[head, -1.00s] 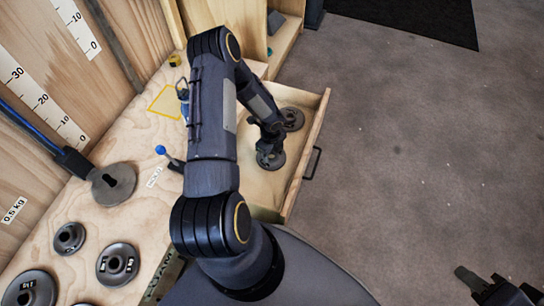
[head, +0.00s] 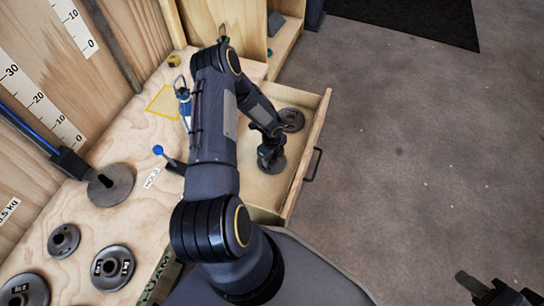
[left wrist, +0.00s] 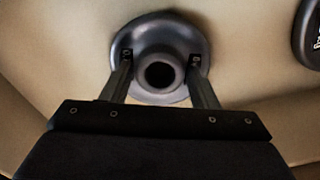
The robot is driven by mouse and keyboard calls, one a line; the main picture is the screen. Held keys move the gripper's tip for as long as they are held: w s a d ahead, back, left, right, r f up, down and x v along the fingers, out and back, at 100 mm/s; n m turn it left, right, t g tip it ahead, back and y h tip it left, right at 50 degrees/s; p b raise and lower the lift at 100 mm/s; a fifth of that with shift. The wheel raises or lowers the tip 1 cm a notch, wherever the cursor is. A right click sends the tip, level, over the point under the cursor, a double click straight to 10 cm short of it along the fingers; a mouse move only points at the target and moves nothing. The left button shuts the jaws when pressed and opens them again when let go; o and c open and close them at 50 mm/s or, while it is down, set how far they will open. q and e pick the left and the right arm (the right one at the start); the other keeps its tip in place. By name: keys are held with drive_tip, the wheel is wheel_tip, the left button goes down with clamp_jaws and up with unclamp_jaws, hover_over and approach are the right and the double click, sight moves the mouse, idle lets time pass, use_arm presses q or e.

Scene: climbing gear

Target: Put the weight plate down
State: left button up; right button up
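The dark weight plate (head: 278,164) is low in the open wooden drawer (head: 318,135), lying flat; I cannot tell whether it touches the drawer floor. My left gripper (head: 266,155) reaches down over it from above. In the left wrist view, my left gripper's fingers (left wrist: 161,62) stand on opposite sides of the raised hub of the weight plate (left wrist: 160,24), with no clear gap, so it looks shut on the hub. My right gripper (head: 478,287) is at the lower right, away from the drawer, dark and partly cut off.
A second plate (head: 291,119) lies farther back in the drawer, close to the first; it also shows in the left wrist view (left wrist: 313,35). Several plates, a blue-knobbed lever (head: 159,151) and a yellow outlined square (head: 164,102) are on the wooden bench (head: 130,220).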

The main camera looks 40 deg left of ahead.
use_arm(q)
drive_tip(key=shift+o, duration=1.3)
